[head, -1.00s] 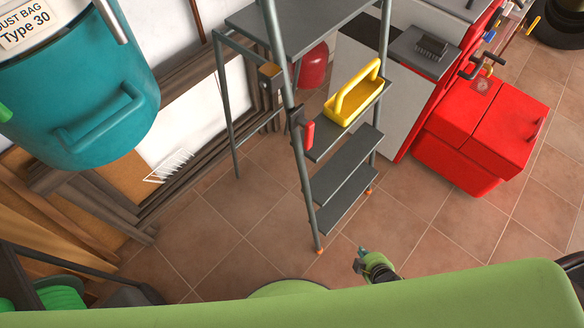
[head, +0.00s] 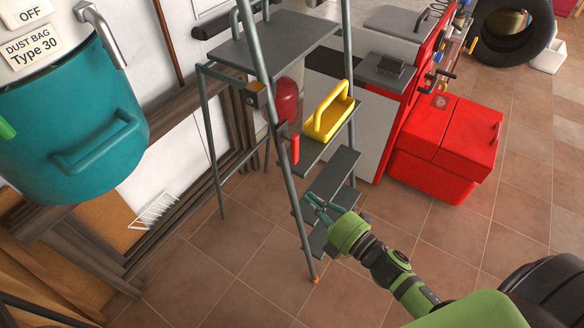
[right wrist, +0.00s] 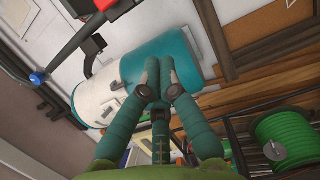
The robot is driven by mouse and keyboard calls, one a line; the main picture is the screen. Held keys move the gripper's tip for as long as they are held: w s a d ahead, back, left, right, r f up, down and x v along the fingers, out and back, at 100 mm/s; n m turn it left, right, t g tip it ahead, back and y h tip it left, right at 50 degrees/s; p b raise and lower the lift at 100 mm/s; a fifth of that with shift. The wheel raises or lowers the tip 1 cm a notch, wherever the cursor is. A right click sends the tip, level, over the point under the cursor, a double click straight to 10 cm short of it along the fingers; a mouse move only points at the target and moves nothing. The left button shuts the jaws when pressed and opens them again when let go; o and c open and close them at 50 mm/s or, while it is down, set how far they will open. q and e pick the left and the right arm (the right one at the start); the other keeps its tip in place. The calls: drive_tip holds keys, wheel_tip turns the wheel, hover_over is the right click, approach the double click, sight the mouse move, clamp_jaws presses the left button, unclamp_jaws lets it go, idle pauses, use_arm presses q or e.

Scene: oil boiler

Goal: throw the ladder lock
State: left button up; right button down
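The stepladder (head: 262,60) stands open left of the middle in the head view. A red lever (head: 295,148), seemingly its lock, is on the front rail beside the steps and hangs roughly along the rail. My right gripper (head: 313,207) is in front of the lower steps, below and slightly right of the lever, apart from it. Its fingers look slightly spread and empty; they also show in the right wrist view (right wrist: 162,75). My left gripper is out of view.
A yellow tray (head: 330,118) sits on a ladder step. A teal dust collector (head: 70,150) is at left and a red boiler unit (head: 445,150) at right. Wooden frames lean on the wall. A green reel (right wrist: 285,140) shows in the wrist view. The tiled floor at lower right is clear.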

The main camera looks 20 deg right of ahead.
sight(291, 148)
use_arm(q)
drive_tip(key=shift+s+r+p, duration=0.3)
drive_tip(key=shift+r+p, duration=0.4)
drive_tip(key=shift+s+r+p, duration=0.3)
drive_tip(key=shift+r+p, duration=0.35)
drive_tip(key=shift+p, duration=0.05)
use_arm(e)
drive_tip(key=w, duration=1.1)
drive_tip(key=shift+w+a, duration=0.25)
drive_tip(key=shift+a, duration=0.2)
use_arm(q)
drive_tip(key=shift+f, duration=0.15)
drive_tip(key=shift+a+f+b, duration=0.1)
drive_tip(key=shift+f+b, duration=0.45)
drive_tip(key=shift+b, duration=0.15)
use_arm(e)
drive_tip(key=shift+w+d+f+n, duration=0.15)
drive_tip(key=shift+f+n, duration=0.05)
drive_tip(key=shift+n, duration=0.2)
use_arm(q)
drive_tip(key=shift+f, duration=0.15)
